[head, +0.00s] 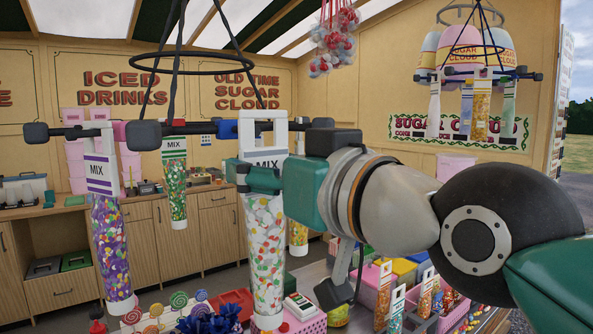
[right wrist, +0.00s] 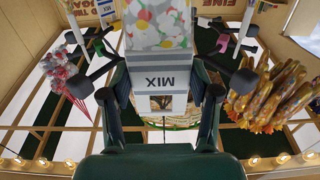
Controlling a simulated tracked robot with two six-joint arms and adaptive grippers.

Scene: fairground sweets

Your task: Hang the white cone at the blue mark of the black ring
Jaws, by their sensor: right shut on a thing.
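The white cone (head: 263,240) is a clear cone of mostly white sweets with a white MIX header and an open hanger on top. My right gripper (head: 250,178) is shut on it at the header; the right wrist view shows the header (right wrist: 165,80) between the fingers. The cone hangs upright. The black ring (head: 215,73) hangs at upper left, with black pegs below it. The blue mark (head: 224,130) is on a peg just left of the cone's hanger. The hanger overlaps that peg in the picture; I cannot tell whether it is hooked over it. My left gripper is not visible.
A purple-sweets cone (head: 110,240) hangs at the left peg and a green-labelled cone (head: 174,185) hangs further back. A second rack (head: 480,70) with cones hangs at upper right. A counter of sweets (head: 385,275) lies below.

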